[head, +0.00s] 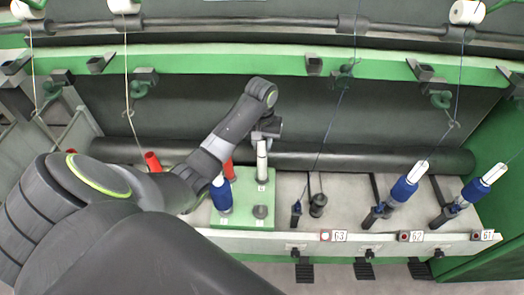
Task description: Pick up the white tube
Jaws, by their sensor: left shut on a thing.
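The white tube (262,164) is upright over the pale green board (237,219). I cannot tell whether its lower end touches the board. My left gripper (262,142) reaches in from the left and is shut on the top of the tube; its fingertips are small and partly hidden. My right gripper is not in view.
A blue bobbin (221,195) and a dark peg (260,212) stand on the board. Red tubes (153,162) are to the left, partly behind my arm. Blue bobbins with white tubes (404,186) lean at the right. Threads hang from the green rail (220,62).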

